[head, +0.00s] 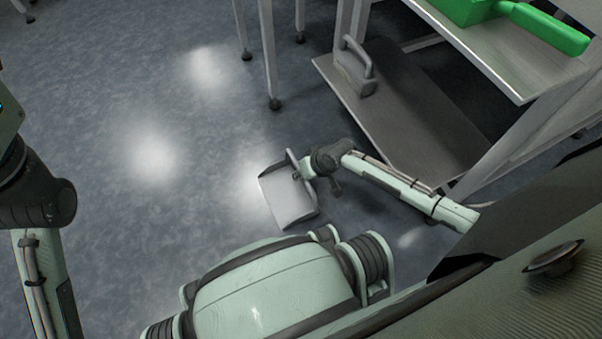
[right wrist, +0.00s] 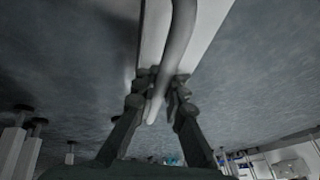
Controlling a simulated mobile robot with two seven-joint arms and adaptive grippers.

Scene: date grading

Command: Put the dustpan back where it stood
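The dustpan (head: 287,202) is a light grey pan with a grey handle, low over the floor near the middle of the head view. I cannot tell whether it touches the floor. My right gripper (head: 301,176) is at the handle end of the pan. In the right wrist view, the fingers of the right gripper (right wrist: 160,92) close on both sides of the curved grey handle (right wrist: 178,45), and part of the pale pan shows behind it. My left arm is at the left edge of the head view; its gripper is out of view.
A low grey shelf (head: 425,125) to the right carries a grey block with a looped handle (head: 355,68). A metal table (head: 510,62) above it holds a green handled object (head: 545,28). Table legs (head: 270,60) stand at the back. The blue-grey floor (head: 120,110) on the left is clear.

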